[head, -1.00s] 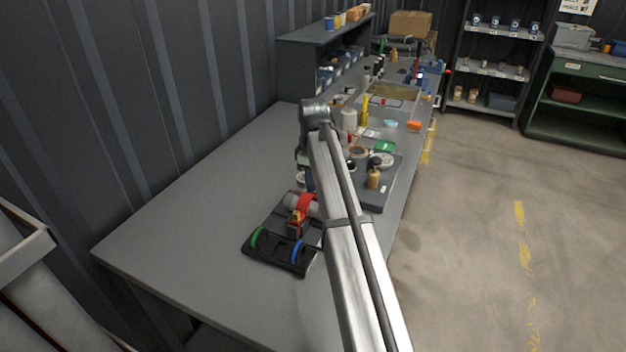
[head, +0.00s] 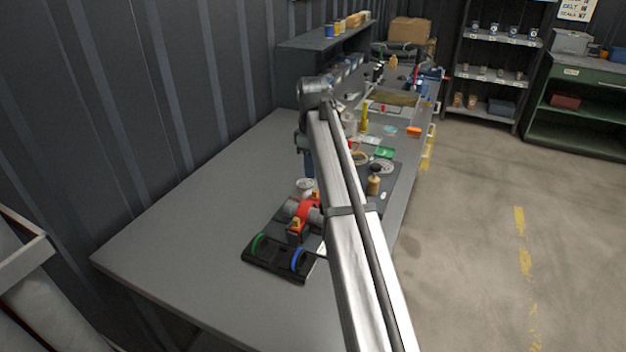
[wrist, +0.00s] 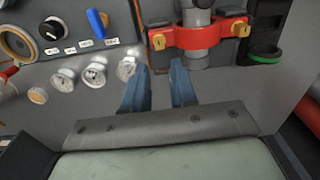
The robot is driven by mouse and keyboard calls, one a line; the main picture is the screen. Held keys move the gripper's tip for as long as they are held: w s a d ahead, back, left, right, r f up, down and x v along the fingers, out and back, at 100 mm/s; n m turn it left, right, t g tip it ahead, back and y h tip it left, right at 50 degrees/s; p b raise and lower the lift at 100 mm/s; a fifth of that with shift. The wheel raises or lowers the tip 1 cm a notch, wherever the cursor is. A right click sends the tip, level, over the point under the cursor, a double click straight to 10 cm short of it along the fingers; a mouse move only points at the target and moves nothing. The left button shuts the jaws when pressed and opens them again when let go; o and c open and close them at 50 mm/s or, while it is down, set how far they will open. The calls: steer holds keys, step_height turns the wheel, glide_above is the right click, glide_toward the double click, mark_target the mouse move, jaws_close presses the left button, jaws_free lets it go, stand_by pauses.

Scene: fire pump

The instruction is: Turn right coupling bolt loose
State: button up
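The red coupling (wrist: 199,34) is clamped around a grey pipe at the top of the wrist view. Its right bolt (wrist: 241,30) is a yellow head on the right lug, and a similar left bolt (wrist: 158,42) is on the left lug. My gripper (wrist: 160,68) has two blue fingers, apart with nothing between them. The fingertips are below the coupling in the picture, nearer the left bolt than the right one. In the head view the red coupling (head: 305,209) shows beside my arm, and my gripper (head: 309,165) is partly hidden behind my arm.
Several gauges (wrist: 94,75), a black knob (wrist: 52,28) and a blue lever (wrist: 97,22) are on the panel at left. A green ring (wrist: 264,56) is right of the coupling. The grey bench (head: 200,210) is clear at left; tools and jars crowd its far end.

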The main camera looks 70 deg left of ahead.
step_height(320, 180, up, 7)
stand_by(0.3)
steer(key=shift+f, duration=0.1)
stand_by(0.4)
